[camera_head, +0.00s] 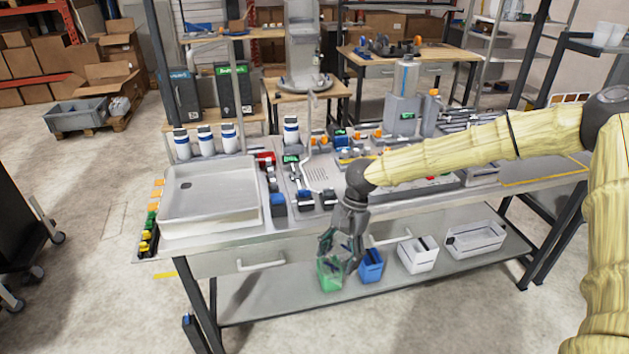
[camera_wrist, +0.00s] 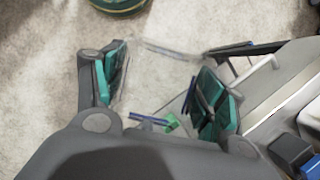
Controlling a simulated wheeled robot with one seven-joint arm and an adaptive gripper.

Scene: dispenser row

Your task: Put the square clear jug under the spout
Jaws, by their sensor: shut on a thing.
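My gripper (camera_head: 343,232) hangs in front of the workbench, below the level of its top, with the fingers pointing down. It is shut on the square clear jug (camera_head: 334,247), which is see-through and hard to outline. In the wrist view the two green-padded fingers of my gripper (camera_wrist: 160,95) stand wide apart on either side of the jug (camera_wrist: 165,75). Its faint edges show between them against the floor.
A large white tray (camera_head: 210,222) fills the left of the bench. Small bottles and fittings crowd the middle. On the lower shelf stand a green bin (camera_head: 329,279), a blue bin (camera_head: 371,268) and white bins (camera_head: 416,258). The floor in front is clear.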

